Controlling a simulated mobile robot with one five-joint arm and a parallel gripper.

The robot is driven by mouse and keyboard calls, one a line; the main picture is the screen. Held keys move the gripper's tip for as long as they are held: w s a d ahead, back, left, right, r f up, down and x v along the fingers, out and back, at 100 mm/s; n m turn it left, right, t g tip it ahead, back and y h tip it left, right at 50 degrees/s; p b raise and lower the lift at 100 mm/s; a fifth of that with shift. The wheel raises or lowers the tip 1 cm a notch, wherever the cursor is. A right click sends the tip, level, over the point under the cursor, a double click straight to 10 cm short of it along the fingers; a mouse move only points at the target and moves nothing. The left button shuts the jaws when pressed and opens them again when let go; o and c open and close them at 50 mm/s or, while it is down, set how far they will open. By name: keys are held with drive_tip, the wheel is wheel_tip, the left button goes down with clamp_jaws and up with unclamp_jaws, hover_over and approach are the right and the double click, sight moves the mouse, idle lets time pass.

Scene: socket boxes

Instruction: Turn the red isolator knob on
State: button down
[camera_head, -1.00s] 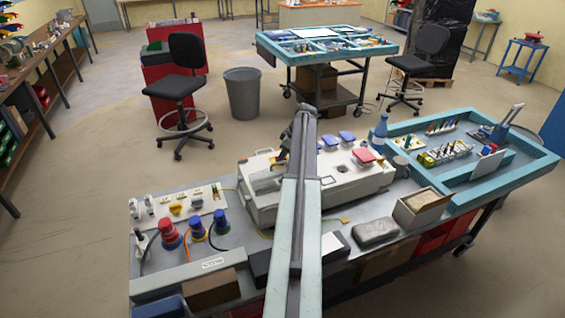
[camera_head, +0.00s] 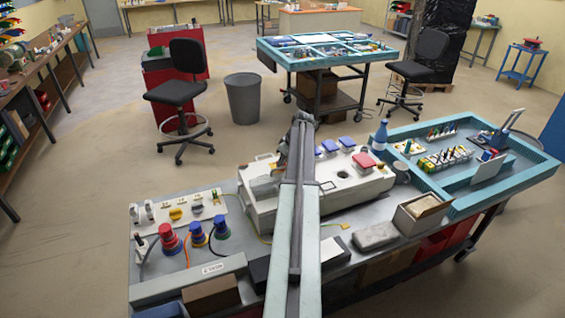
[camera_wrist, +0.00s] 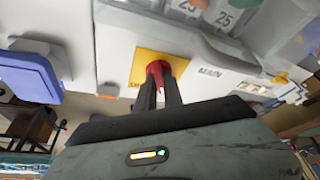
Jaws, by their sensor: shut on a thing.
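The red isolator knob (camera_wrist: 158,67) sits on a yellow plate (camera_wrist: 176,61) on the face of a white box, seen in the wrist view beside a MAIN label. My gripper (camera_wrist: 159,84) has its two dark fingers closed on the knob from either side, covering much of it. The knob's exact angle is hard to read. In the head view the white box (camera_head: 345,197) stands on the grey bench, and my arm hides the knob and fingertips.
A blue socket cover (camera_wrist: 28,72) is left of the knob. Breakers marked 25 (camera_wrist: 226,17) are above. On the bench are red and blue plugs (camera_head: 170,240), a grey block (camera_head: 376,237), an open box (camera_head: 423,213) and a teal tray (camera_head: 463,201).

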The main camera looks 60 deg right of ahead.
drive_tip(key=m+h, duration=0.1)
drive_tip(key=m, duration=0.2)
drive_tip(key=shift+a+m, duration=0.15)
drive_tip(key=shift+m, duration=0.25)
drive_tip(key=m+g+h, duration=0.1)
drive_tip(key=m, duration=0.2)
drive_tip(key=shift+w+m+h, duration=0.1)
drive_tip(key=shift+m+h, duration=0.2)
drive_tip(key=m+g+h, duration=0.1)
drive_tip(key=m, duration=0.2)
drive_tip(key=shift+w+a+m, duration=0.1)
drive_tip(key=shift+w+m, duration=0.05)
drive_tip(key=shift+m, duration=0.15)
drive_tip(key=shift+m+g+h, duration=0.3)
drive_tip(key=shift+m+g, duration=0.6)
drive_tip(key=shift+m, duration=1.2)
drive_tip(key=c, duration=1.5)
unclamp_jaws()
drive_tip(key=shift+o, duration=0.2)
